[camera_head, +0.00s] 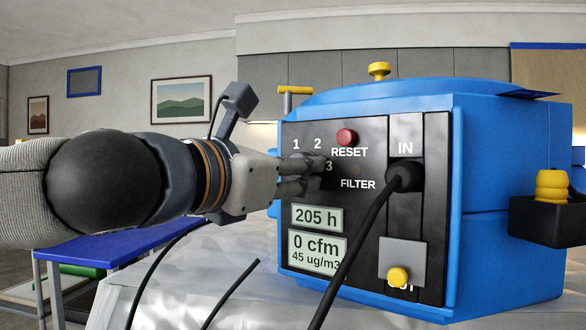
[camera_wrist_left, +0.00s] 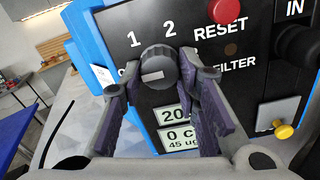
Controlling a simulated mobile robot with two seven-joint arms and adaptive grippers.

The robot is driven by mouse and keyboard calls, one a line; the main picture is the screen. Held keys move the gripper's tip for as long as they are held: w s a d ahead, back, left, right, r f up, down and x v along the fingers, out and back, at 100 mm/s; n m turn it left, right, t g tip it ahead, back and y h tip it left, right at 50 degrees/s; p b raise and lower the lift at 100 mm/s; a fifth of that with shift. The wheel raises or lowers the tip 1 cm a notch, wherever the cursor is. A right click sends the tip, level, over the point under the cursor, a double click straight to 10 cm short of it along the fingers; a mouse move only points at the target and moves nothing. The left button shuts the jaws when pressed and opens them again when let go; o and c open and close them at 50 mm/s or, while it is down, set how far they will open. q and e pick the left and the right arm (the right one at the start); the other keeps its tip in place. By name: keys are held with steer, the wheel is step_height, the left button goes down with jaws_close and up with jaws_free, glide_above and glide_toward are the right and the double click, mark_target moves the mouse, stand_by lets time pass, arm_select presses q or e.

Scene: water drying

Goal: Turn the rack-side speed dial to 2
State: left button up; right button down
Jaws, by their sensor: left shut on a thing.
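The speed dial (camera_wrist_left: 158,62) is a dark round knob on the black front panel (camera_wrist_left: 258,85) of the blue machine (camera_head: 508,190). The numbers 1 and 2 are printed above it, and 3 shows to its right in the head view. A pale mark on the knob lies towards its lower left; I cannot tell exactly which number it points at. My left gripper (camera_head: 312,174) reaches the panel from the left and is shut on the dial, with one finger on each side in the left wrist view (camera_wrist_left: 152,76). In the head view the fingers mostly hide the dial. My right gripper is out of view.
A red reset button (camera_head: 346,137) sits close to the upper right of the dial. A black hose (camera_head: 360,235) runs from the IN port across the panel front. Two displays (camera_head: 317,218) lie below. A yellow knob (camera_head: 398,277) is at lower right.

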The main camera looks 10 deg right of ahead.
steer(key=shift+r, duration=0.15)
arm_select(q)
steer(key=shift+r+m+p, duration=0.2)
steer(key=shift+m+p, duration=2.35)
steer(key=shift+m, duration=3.35)
steer(key=shift+r+m+p, duration=0.2)
steer(key=shift+m+p, duration=2.3)
steer(key=shift+m, duration=3.4)
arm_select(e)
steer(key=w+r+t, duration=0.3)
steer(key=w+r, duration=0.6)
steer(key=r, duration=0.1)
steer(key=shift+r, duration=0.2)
arm_select(q)
steer(key=o, duration=1.2)
steer(key=shift+c, duration=0.2)
steer(key=shift+a, duration=0.1)
